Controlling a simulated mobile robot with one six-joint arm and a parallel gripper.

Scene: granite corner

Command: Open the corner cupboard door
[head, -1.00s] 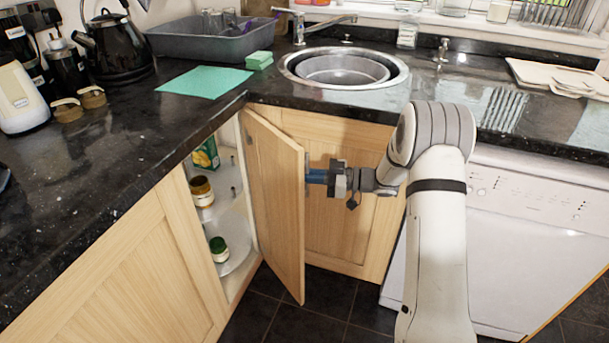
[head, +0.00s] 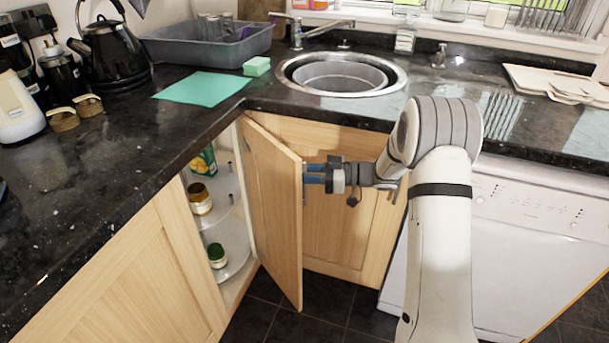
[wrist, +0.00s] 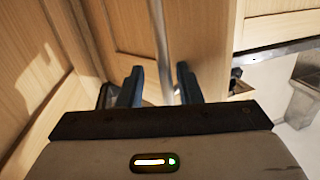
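The light wood corner cupboard door (head: 273,205) stands open, swung out from the corner. Its outer face is turned towards the right. My gripper (head: 308,174) is at the door's outer face near the free edge. In the wrist view, its two blue fingers (wrist: 160,82) are apart, on either side of a slim grey bar handle (wrist: 158,35), with gaps visible at both sides. Most of the handle is hidden in the head view.
Inside the cupboard, round shelves (head: 238,240) hold jars (head: 199,198) and a green carton (head: 204,161). The black worktop (head: 120,170) runs overhead. A white dishwasher (head: 500,240) stands right of my arm. Dark floor tiles (head: 330,300) lie clear below the door.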

